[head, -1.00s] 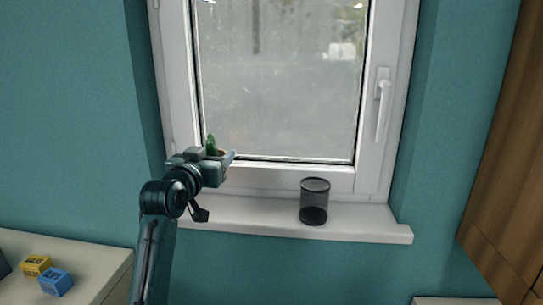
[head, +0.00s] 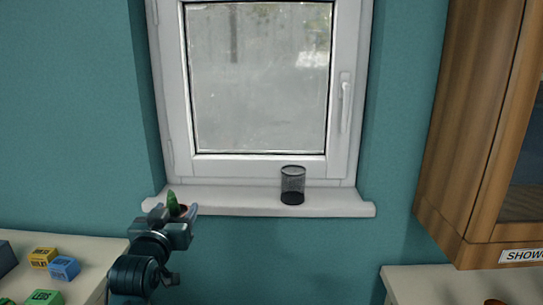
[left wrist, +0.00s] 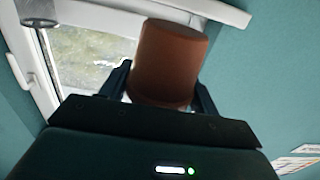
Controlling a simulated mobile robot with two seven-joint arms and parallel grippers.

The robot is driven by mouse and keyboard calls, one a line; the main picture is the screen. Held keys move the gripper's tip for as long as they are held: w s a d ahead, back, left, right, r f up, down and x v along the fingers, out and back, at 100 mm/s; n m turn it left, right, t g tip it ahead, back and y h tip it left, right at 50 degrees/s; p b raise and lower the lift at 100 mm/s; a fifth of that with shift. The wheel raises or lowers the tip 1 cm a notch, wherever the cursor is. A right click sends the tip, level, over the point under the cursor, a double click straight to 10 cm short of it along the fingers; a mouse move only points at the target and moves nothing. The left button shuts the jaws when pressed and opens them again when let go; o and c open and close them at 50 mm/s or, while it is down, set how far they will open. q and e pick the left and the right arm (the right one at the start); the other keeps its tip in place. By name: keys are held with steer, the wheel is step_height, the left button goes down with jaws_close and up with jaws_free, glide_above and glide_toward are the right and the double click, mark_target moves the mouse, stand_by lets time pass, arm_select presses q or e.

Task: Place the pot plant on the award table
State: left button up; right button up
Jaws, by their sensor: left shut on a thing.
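My left gripper (head: 183,212) is shut on the pot plant. In the head view the plant shows as a small green cactus (head: 172,201) with a bit of brown pot at the jaws, in front of the window sill's left end. In the left wrist view the terracotta pot (left wrist: 170,62) sits between the two dark fingers (left wrist: 160,88). The plant itself is hidden there. My right gripper is in neither view. I cannot tell which surface, if any, is the award table.
A black mesh pen cup (head: 292,186) stands on the white window sill (head: 240,203). A pale table (head: 95,262) at left holds several coloured boxes (head: 64,268). A wooden cabinet (head: 470,130) with a sign hangs at right, above another pale surface (head: 440,285).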

arm_select(q)
steer(key=s+f, duration=0.5)
steer(key=s, duration=0.6)
steer(key=s+d+f, duration=0.1)
steer(key=s+f, duration=0.4)
steer(key=s, duration=0.6)
steer(key=shift+d+f, duration=0.25)
steer(key=shift+f, duration=0.1)
steer(key=shift+s, duration=0.2)
